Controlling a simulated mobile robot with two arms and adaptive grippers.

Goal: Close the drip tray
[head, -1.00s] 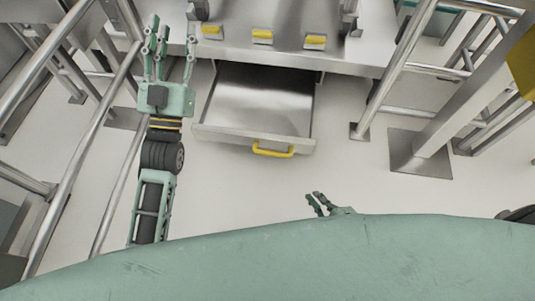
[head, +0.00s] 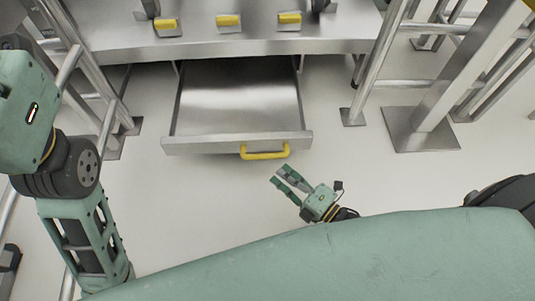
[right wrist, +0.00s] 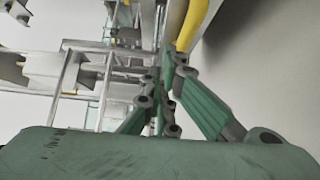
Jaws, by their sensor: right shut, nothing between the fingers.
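The drip tray (head: 240,90) is a shallow steel drawer pulled out from under the steel bench in the head view. Its inside looks empty. A yellow handle (head: 265,152) sits on its front wall. My right gripper (head: 281,174) is shut and empty, a little in front of the tray and just below the handle, with its fingers pointing up and left. In the right wrist view, the fingers (right wrist: 165,85) point toward a yellow bar (right wrist: 193,22), which looks like the handle. Contact cannot be told. My left arm shows at the left, but its fingers are out of view.
The steel bench (head: 230,45) stands above and behind the tray, with several yellow-handled parts on its edge. Metal frame posts with floor plates (head: 418,130) stand at the right, and more rails at the left. The floor around the tray is clear.

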